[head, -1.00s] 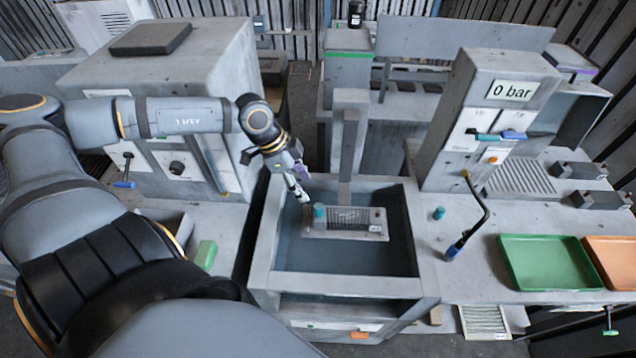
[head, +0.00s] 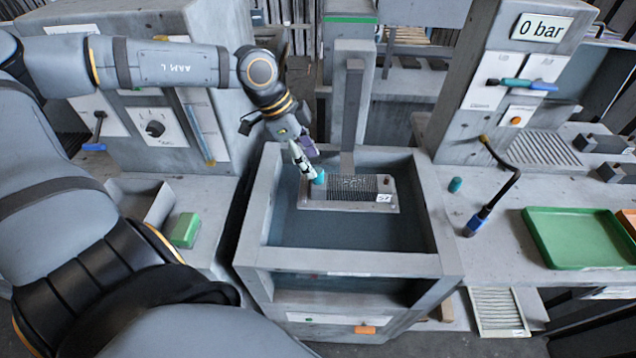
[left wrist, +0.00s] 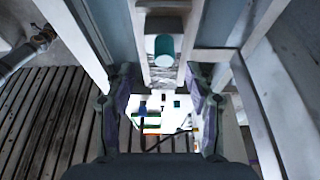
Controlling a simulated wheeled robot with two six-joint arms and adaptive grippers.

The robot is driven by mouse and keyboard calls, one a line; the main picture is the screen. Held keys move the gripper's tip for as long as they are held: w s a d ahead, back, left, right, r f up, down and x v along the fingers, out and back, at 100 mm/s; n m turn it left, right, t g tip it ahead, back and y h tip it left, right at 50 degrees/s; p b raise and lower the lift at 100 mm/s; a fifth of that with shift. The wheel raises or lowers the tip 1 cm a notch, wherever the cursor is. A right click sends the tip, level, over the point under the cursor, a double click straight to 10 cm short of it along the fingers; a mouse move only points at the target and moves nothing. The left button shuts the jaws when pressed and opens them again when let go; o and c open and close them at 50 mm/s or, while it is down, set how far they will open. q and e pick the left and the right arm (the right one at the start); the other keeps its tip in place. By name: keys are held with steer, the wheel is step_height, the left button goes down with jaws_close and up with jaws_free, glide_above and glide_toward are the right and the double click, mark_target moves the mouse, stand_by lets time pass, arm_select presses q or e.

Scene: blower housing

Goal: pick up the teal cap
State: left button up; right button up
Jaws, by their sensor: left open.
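A teal cap (head: 319,177) stands at the left end of the grey ribbed blower housing (head: 350,188), over the water tank (head: 253,215). My left gripper (head: 308,168) is beside and just above this cap in the head view. In the left wrist view the cap (left wrist: 164,47) shows ahead, between the lines of the two spread fingers (left wrist: 160,82). The gripper is open and nothing is between its fingers. Whether a finger touches the cap I cannot tell. A second small teal piece (head: 455,184) stands on the counter to the right. My right gripper is out of view.
A grey post (head: 352,110) rises behind the housing. The tank walls surround it. On the right counter are a bent black wand with a blue grip (head: 480,218) and a green tray (head: 580,238). A green block (head: 185,230) lies left of the tank.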

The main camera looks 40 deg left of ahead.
mark_target(318, 170)
arm_select(q)
steer(key=b+x, duration=0.2)
steer(key=b, duration=0.2)
steer(key=shift+a+f+b, duration=0.15)
steer(key=shift+f+b, duration=0.05)
steer(key=shift+b, duration=0.1)
steer(key=shift+w+d+f+p, duration=0.2)
steer(key=shift+f+p, duration=0.2)
steer(key=shift+w+d+f+p, duration=0.25)
steer(key=shift+f+p, duration=0.1)
steer(key=shift+f, duration=0.1)
steer(key=shift+w+d+f, duration=0.1)
steer(key=shift+w+f, duration=0.05)
steer(key=shift+f, duration=0.3)
steer(key=c, duration=0.9)
steer(key=shift+c, duration=0.6)
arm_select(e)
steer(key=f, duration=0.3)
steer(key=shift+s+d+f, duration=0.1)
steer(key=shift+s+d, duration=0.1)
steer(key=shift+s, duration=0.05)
arm_select(q)
steer(key=shift+r, duration=0.1)
